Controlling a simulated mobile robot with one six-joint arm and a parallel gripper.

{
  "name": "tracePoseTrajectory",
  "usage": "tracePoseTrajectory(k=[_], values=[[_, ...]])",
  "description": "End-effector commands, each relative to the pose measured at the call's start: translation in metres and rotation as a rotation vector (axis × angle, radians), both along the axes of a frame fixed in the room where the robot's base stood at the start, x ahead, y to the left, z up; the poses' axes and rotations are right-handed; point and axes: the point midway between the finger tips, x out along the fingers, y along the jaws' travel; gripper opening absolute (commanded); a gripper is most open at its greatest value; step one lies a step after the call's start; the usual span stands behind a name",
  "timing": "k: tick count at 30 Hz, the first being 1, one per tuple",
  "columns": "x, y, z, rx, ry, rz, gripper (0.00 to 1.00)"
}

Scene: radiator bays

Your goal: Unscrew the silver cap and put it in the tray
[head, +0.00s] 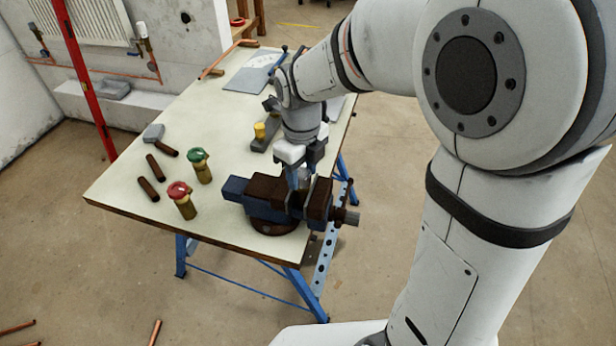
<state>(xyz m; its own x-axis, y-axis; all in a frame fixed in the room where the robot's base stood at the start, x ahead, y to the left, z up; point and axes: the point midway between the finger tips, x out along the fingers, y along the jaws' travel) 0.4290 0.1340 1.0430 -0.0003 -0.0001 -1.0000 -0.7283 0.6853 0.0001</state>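My gripper (300,175) points down over the vise (270,200) at the right front of the workbench. Its fingertips are close to the vise jaws, around or just above a small blue-grey piece between them. The view is too small to tell whether the fingers touch it or how far apart they are. I cannot make out a silver cap; the gripper may hide it. A grey, shallow tray-like thing (110,90) lies on the concrete ledge by the wall, left of the bench; I cannot tell for sure that it is the tray.
On the bench (215,225) stand a red-topped valve (183,200) and a green-topped valve (200,166). Brown cylinders (148,189), a grey-headed tool (155,134) and a dark block with a yellow piece (262,134) lie nearby. A red post (88,75) rises left of the bench.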

Motion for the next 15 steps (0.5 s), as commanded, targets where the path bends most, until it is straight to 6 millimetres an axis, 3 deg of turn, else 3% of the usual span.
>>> tracePoseTrajectory(k=[13, 15], values=[[0.0001, -0.0001, 0.0, 0.0, 0.0, 0.001, 0.05], [0.0001, -0.0001, 0.0001, 0.0, 0.0, 0.005, 0.04]])
